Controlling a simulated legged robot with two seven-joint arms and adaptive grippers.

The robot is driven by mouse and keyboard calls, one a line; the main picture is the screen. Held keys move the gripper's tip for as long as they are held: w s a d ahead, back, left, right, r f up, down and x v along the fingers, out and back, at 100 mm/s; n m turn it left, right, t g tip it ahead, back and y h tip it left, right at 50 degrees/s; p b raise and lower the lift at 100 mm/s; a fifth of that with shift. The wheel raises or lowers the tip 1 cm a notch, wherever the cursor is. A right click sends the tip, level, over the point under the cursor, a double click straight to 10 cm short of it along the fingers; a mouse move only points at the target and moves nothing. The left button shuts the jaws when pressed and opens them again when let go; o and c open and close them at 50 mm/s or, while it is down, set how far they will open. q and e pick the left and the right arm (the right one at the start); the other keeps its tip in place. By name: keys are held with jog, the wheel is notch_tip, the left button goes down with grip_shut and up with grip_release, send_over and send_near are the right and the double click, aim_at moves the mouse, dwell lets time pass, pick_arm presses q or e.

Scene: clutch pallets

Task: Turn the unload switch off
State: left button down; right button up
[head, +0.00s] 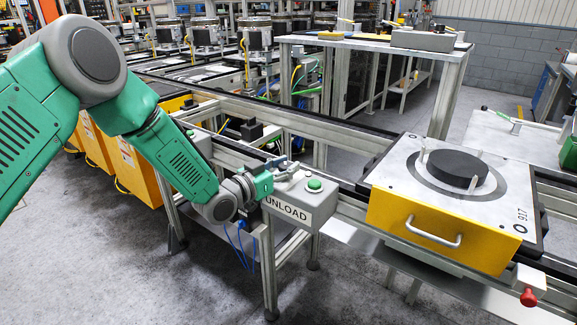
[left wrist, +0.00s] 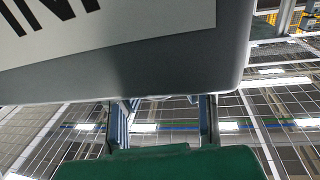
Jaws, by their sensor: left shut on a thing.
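The grey UNLOAD box (head: 318,200) sits at the front edge of the conveyor frame in the head view, with a green button (head: 314,185) on top. My left gripper (head: 285,170) is at the top left of the box, left of the button, shut on the unload switch. The switch itself is mostly hidden by the fingers. In the left wrist view, the box (left wrist: 170,75) fills the upper part, and the gripper's two fingers (left wrist: 160,110) reach up behind its lower edge, so their tips are hidden. My right gripper is not in view.
A yellow pallet (head: 400,215) with a silver top, a black disc (head: 452,167) and a front handle stands on the conveyor to the right. A red knob (head: 529,297) is at lower right. Yellow boxes (head: 138,178) stand behind my left arm. The floor at lower left is clear.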

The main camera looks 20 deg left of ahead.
pick_arm(q)
jog(key=shift+s+f+n+t+y, duration=0.1)
jog(key=shift+f+n+t+y, duration=0.1)
jog(key=shift+n+y, duration=0.25)
jog(key=shift+f+n+t+y, duration=0.1)
jog(key=shift+n+t+y, duration=0.1)
jog(key=shift+n+y, duration=0.25)
jog(key=n+y, duration=0.2)
jog(key=y, duration=0.1)
jog(key=n+t+y, duration=0.1)
jog(key=n+y, duration=0.1)
jog(key=y, duration=0.2)
jog(key=shift+s+f+n+g+y, duration=0.1)
jog(key=shift+n+g+y, duration=0.25)
jog(key=shift+n+y, duration=1.1)
jog(key=shift+n+g+y, duration=0.35)
jog(key=shift+n+y, duration=0.5)
jog(key=shift+y, duration=1.4)
jog(key=c, duration=1.1)
grip_release()
jog(key=shift+r, duration=0.2)
